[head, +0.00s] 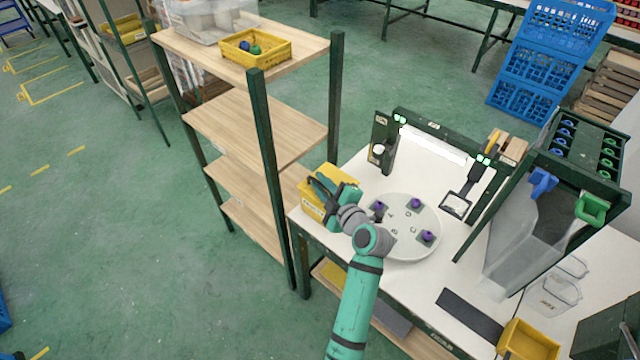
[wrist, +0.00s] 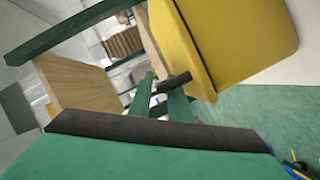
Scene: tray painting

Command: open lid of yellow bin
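The yellow bin (head: 313,206) stands at the left end of the white table, beside the wooden shelf. Its yellow top appears closed, though my gripper hides part of it. My gripper (head: 318,187), teal and black, is right at the bin's top and near side. In the wrist view the bin (wrist: 235,45) fills the upper right, with a rim along its edge. A short dark bar (wrist: 174,82) sticks out at that edge.
The wooden shelf (head: 255,130) with dark green posts stands close on the left. A round white tray (head: 405,245) with several purple-topped pieces lies right of my gripper. A small dark stand (head: 383,140) is behind it. A clear hopper (head: 520,240) is farther right.

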